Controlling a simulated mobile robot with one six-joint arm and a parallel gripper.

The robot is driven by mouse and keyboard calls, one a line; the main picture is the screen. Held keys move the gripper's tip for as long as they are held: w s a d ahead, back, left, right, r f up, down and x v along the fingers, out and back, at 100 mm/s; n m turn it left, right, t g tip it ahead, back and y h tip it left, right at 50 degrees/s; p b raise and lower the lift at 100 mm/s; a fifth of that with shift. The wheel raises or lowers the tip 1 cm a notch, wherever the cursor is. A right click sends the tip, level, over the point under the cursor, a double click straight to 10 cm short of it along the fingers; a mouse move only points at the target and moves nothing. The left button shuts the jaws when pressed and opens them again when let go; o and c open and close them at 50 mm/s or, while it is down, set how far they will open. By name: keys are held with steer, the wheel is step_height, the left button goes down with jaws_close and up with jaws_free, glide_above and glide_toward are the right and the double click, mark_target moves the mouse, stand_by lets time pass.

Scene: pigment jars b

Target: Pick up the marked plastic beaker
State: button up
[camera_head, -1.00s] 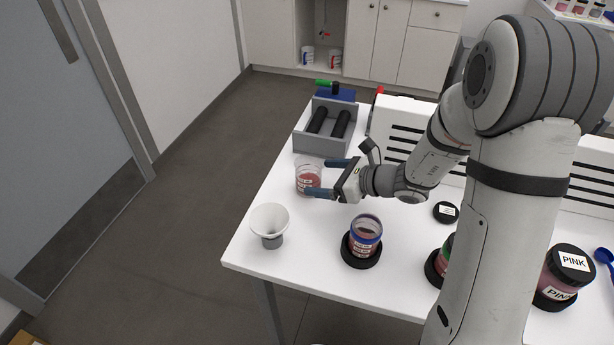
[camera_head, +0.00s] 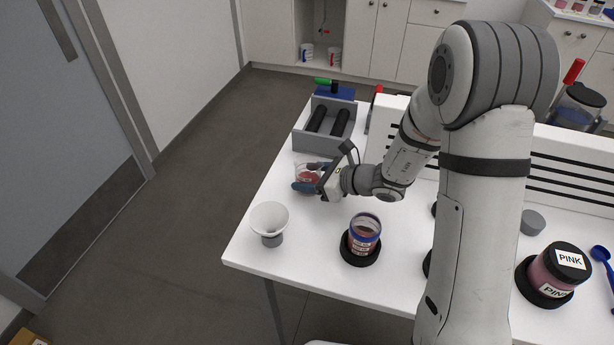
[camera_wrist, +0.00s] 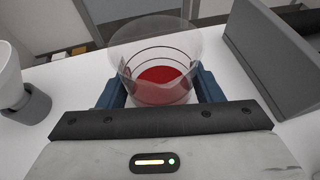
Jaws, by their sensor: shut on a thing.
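The plastic beaker (camera_head: 308,174) is clear, with red contents low inside and dark marks on its wall. It is near the left edge of the white table in the head view, partly hidden by my fingers. My gripper (camera_head: 306,177) is shut on it, one blue finger on each side. In the wrist view the beaker (camera_wrist: 157,62) stands upright between the fingers (camera_wrist: 160,90), its open rim above them. I cannot tell whether its base touches the table.
A white funnel-shaped cup in a grey holder (camera_head: 269,221) stands in front. A blue-rimmed jar (camera_head: 364,233) stands on a black base. A grey roller box (camera_head: 320,138) is behind the beaker. A PINK jar (camera_head: 556,272) is at the right.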

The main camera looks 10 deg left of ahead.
steer(key=c, duration=0.3)
steer(key=shift+r, duration=0.1)
step_height(320, 180, up, 10)
stand_by(0.5)
steer(key=shift+s, duration=0.1)
